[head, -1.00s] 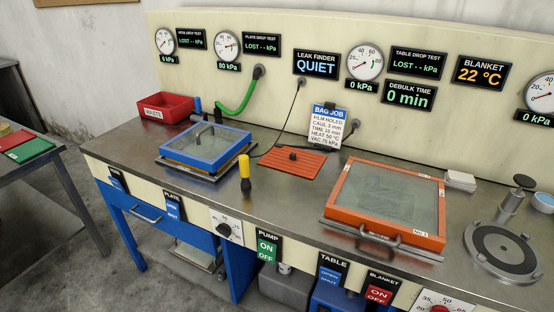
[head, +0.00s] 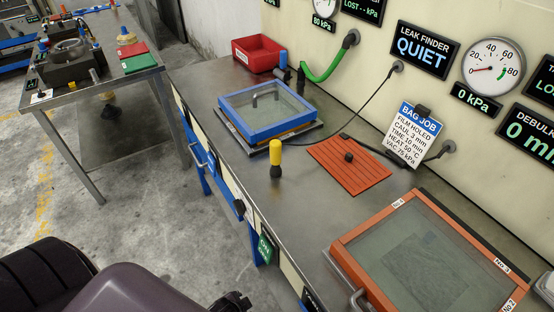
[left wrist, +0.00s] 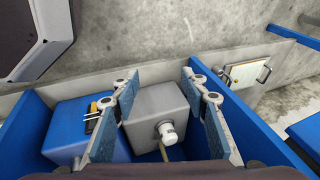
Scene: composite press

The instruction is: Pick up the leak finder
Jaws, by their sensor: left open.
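The leak finder (head: 275,158), a small yellow-handled tool with a dark foot, stands upright on the steel bench in the head view. It is in front of the blue-framed glass press and left of the orange slatted mat. The leak finder does not show in that view. In the head view only dark parts of my arm show at the bottom left. My right gripper is not in view.
The blue-framed press (head: 268,109), orange slatted mat (head: 349,167) and orange-framed glass tray (head: 415,268) lie on the bench. A red bin (head: 258,53) stands behind. A grey box (left wrist: 157,104) and a blue box (left wrist: 80,132) show below. Bench around the leak finder is clear.

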